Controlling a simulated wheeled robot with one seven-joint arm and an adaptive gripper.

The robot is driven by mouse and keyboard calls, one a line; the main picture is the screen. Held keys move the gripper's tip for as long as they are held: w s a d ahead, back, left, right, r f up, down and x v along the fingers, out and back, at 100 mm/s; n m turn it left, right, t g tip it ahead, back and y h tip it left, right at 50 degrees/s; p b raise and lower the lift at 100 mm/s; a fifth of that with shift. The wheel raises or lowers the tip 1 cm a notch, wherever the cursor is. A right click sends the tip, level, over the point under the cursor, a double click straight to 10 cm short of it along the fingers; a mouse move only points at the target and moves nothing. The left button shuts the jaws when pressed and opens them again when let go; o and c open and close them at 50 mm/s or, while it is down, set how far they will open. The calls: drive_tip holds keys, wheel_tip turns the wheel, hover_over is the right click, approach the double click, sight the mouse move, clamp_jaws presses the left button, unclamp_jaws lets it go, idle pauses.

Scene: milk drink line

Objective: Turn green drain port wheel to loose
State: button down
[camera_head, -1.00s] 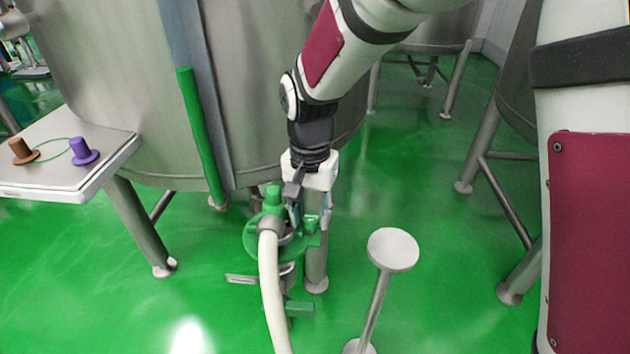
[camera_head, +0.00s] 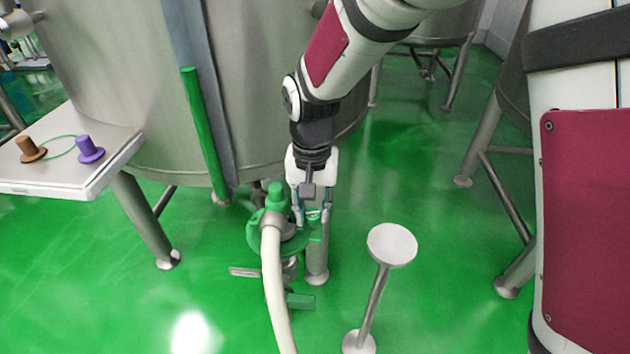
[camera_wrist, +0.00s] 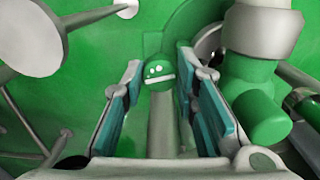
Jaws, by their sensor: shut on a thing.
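The green drain port wheel (camera_head: 254,237) is a flat green piece around the port fitting below the large steel tank. A green lug with pale marks, apparently part of it, shows in the wrist view (camera_wrist: 159,78). My gripper (camera_head: 312,218) points down at the wheel's right side. In the wrist view my gripper (camera_wrist: 165,105) has its teal pads on either side of the lug, shut on it. Where the pads touch is hard to see. A green capped fitting (camera_head: 276,196) with a pale hose (camera_head: 274,290) stands just left of the gripper.
A steel stand with a round top (camera_head: 391,245) is right of the port. A tray (camera_head: 70,165) with brown (camera_head: 31,150) and purple (camera_head: 89,150) knobs juts out at left. A tank leg (camera_head: 317,262) is close behind the gripper. Open green floor lies in front.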

drive_tip(key=n+p, duration=0.3)
drive_tip(key=n, duration=0.2)
drive_tip(key=shift+r+n, duration=0.1)
drive_tip(key=shift+n, duration=0.2)
drive_tip(key=n+p, duration=0.3)
drive_tip(key=n, duration=0.2)
drive_tip(key=shift+d+n, duration=0.1)
drive_tip(key=shift+n, duration=0.2)
drive_tip(key=n+p, duration=0.3)
drive_tip(key=n, duration=0.2)
drive_tip(key=shift+n+p, duration=1.45)
drive_tip(key=shift+n, duration=0.85)
drive_tip(key=shift+w, duration=0.1)
drive_tip(key=c, duration=1.5)
unclamp_jaws()
drive_tip(key=shift+c, duration=0.2)
